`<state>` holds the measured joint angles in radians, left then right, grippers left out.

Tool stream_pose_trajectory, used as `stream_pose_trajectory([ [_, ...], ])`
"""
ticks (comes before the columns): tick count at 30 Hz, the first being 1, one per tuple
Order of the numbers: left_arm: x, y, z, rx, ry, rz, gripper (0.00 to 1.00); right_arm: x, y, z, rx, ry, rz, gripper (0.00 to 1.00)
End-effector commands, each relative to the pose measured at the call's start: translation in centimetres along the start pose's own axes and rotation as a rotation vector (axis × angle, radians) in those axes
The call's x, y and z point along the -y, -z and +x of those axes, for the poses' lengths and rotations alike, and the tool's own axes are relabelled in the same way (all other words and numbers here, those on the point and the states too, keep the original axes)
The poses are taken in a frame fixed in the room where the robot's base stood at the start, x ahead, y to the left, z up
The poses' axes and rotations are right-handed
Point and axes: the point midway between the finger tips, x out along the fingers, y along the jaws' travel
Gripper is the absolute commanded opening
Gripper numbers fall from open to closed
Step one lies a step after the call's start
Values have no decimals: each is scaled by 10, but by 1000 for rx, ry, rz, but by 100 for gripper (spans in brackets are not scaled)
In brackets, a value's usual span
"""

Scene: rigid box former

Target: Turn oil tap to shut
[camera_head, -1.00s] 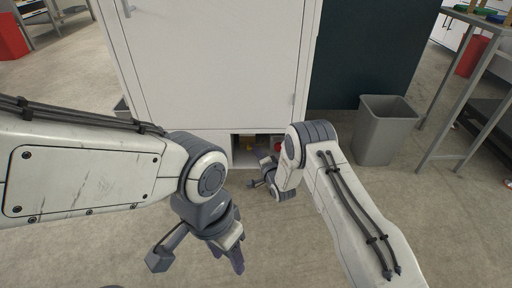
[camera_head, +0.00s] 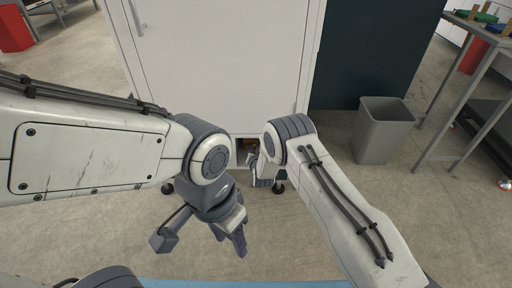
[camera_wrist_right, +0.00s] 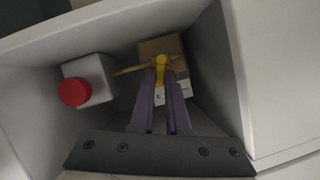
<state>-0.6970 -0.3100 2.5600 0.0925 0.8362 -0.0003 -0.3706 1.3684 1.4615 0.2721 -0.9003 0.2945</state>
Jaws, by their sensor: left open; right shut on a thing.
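In the right wrist view, a yellow tap handle (camera_wrist_right: 160,68) stands in front of a brown block with a white label (camera_wrist_right: 177,92), inside a low recess. A thin tan bar reaches left from the handle. My right gripper (camera_wrist_right: 161,80) is shut on the yellow handle with its purple fingers. In the head view, its wrist (camera_head: 264,170) is at the low opening under the white cabinet (camera_head: 215,60), and its fingertips are hidden. My left gripper (camera_head: 231,240) is open and empty above the floor.
A red round knob (camera_wrist_right: 73,92) on a grey box (camera_wrist_right: 96,78) sits left of the handle. Grey recess walls (camera_wrist_right: 225,80) surround my right fingers closely. A grey bin (camera_head: 384,130) stands right of the cabinet, near a metal table (camera_head: 470,85). The floor between is clear.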

Motion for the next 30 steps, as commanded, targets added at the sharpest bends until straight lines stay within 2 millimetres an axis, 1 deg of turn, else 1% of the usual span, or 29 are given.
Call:
stream_pose_trajectory([
  [1, 0, 0, -3, 0, 0, 0, 50, 3, 0, -1, 1, -15, -37, 0],
  [6, 0, 0, -6, 0, 0, 0, 50, 6, -1, 0, 2, -65, -157, 0],
  [13, 0, 0, -8, 0, 0, 0, 50, 9, -2, 0, 0, -112, -274, 0],
  [21, -1, 0, -8, 0, 0, 0, 50, 10, -3, 0, 0, -138, -336, 0],
  [30, -1, 0, -8, 0, 0, 0, 50, 10, -2, 1, 0, -142, -346, 0],
])
